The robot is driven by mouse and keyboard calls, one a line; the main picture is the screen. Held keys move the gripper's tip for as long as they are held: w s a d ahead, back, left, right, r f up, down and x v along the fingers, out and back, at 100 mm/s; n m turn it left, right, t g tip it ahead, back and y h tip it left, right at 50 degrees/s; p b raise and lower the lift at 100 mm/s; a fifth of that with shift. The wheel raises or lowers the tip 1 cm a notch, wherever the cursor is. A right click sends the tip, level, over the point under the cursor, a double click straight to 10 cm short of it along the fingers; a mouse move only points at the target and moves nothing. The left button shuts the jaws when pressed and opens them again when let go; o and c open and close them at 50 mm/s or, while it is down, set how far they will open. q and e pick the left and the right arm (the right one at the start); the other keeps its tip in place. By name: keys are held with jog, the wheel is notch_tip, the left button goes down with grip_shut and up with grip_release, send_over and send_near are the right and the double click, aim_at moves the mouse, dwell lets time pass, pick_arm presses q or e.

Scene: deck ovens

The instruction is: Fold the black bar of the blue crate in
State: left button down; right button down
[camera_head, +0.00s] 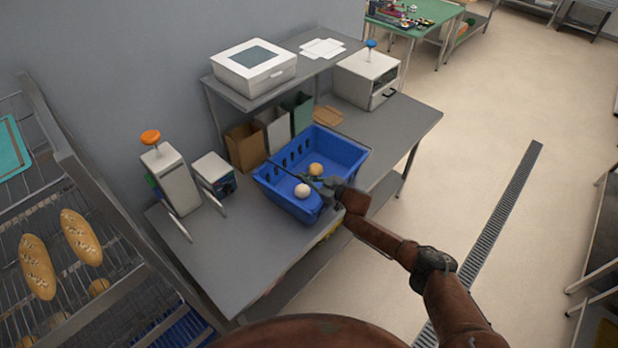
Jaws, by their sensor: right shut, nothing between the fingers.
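The blue crate (347,151) stands on the grey worktable, with slots in its far left wall. Two round rolls lie in it, an orange-brown one (316,169) and a paler one (302,191). The thin black bar (283,168) runs across the crate's opening from the left rim toward my right gripper. My right gripper (322,184) is at the crate's near right side, over the opening, shut with nothing in it. It hides part of the near rim and the bar's near end, so I cannot tell whether they touch. My left gripper is out of view.
On the worktable (234,258) stand an orange-knobbed machine (172,178), a small box device (214,174) and upright bags (247,147) behind the crate. A shelf (313,64) overhangs the back. A bread rack (95,275) is at left. The table's front left is clear.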

jog(key=s+d+r+p, duration=0.2)
jog(key=s+d+r, duration=0.4)
jog(key=d, duration=0.1)
jog(key=shift+s+d+r, duration=0.15)
jog(key=shift+d+r, duration=0.05)
jog(key=shift+d, duration=0.05)
dwell(0.6)
